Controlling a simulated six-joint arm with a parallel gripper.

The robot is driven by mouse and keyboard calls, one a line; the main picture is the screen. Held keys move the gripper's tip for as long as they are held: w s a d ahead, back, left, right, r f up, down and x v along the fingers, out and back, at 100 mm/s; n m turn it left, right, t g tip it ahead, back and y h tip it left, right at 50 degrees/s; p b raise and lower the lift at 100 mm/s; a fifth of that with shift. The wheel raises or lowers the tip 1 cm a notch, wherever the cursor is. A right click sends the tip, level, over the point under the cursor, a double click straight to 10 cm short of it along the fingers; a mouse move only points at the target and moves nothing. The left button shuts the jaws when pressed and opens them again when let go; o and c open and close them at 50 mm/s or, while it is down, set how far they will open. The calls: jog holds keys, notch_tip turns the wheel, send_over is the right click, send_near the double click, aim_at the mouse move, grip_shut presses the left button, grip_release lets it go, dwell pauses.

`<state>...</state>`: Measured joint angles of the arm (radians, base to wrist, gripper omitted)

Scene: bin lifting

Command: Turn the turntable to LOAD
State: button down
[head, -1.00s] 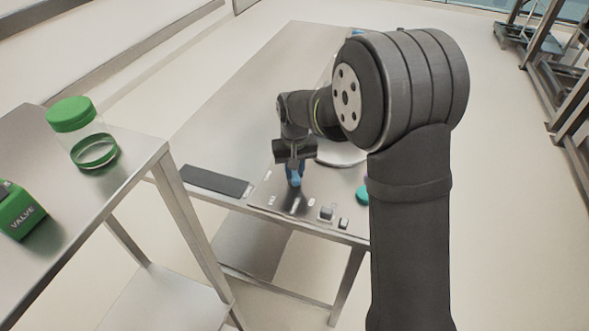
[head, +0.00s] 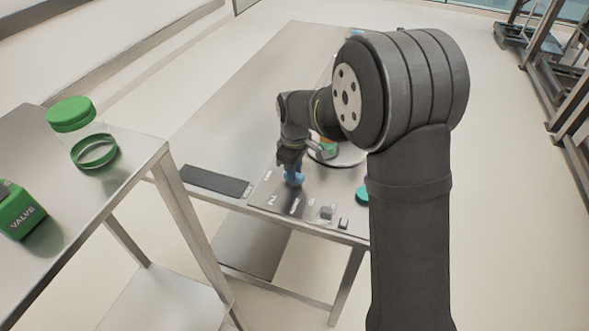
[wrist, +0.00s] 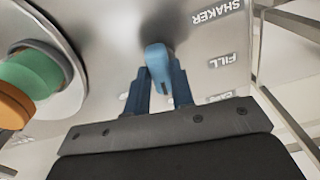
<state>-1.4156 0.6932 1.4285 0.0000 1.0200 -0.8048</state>
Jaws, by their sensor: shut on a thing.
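A blue knob (wrist: 157,60) stands on a steel panel (head: 262,190), on the table. In the wrist view my gripper (wrist: 158,70) has its two blue fingers on either side of the knob, shut on it. In the head view my gripper (head: 292,178) points down at the panel. The panel carries the labels SHAKER (wrist: 217,13) and FILL (wrist: 222,60); a third label is partly hidden by my gripper. The round pale turntable (head: 352,160) is behind my arm, partly hidden, with a green and orange object (head: 327,148) on it. This object (wrist: 32,75) also shows in the wrist view.
A green button (head: 362,194) and small switches (head: 327,213) sit on the panel's right. A dark flat pad (head: 215,181) lies to its left. A side table at left holds a green-lidded jar (head: 82,135) and a green VALVE box (head: 22,212).

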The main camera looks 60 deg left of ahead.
jog(key=shift+n, duration=0.6)
jog(key=c, duration=1.2)
grip_release()
jog(key=shift+c, duration=0.2)
notch_tip(320, 180, up, 18)
jog(key=shift+f, duration=0.25)
notch_tip(320, 180, down, 18)
jog(key=shift+r, duration=0.25)
